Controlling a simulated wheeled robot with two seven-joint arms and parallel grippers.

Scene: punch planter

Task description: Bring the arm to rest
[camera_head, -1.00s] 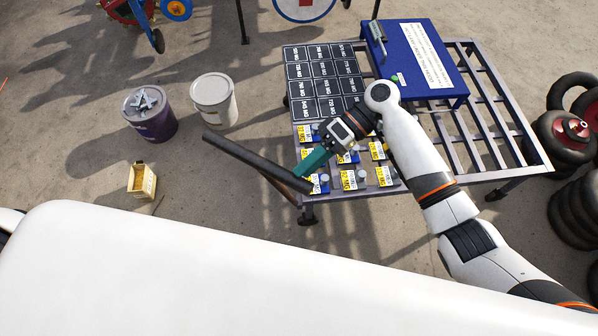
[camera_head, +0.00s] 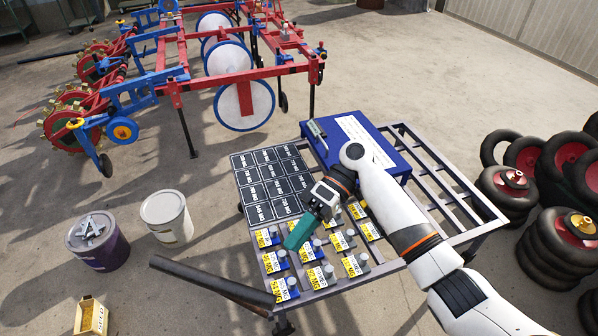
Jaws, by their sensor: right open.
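My right arm reaches in from the lower right in the head view. Its gripper (camera_head: 300,232), with green fingers, hangs over the yellow-labelled pieces on the cart. The fingers are seen from the side and no object shows between them. The gripper is open. My left gripper is out of the picture.
The slatted cart (camera_head: 462,212) carries a black label board (camera_head: 270,182), several yellow-labelled pieces (camera_head: 318,277) and a blue box (camera_head: 322,147). A white bucket (camera_head: 166,217), a purple bucket (camera_head: 100,248) and a small yellow box (camera_head: 91,317) stand left. The red-blue planter (camera_head: 205,80) stands behind; wheels (camera_head: 508,188) are stacked right.

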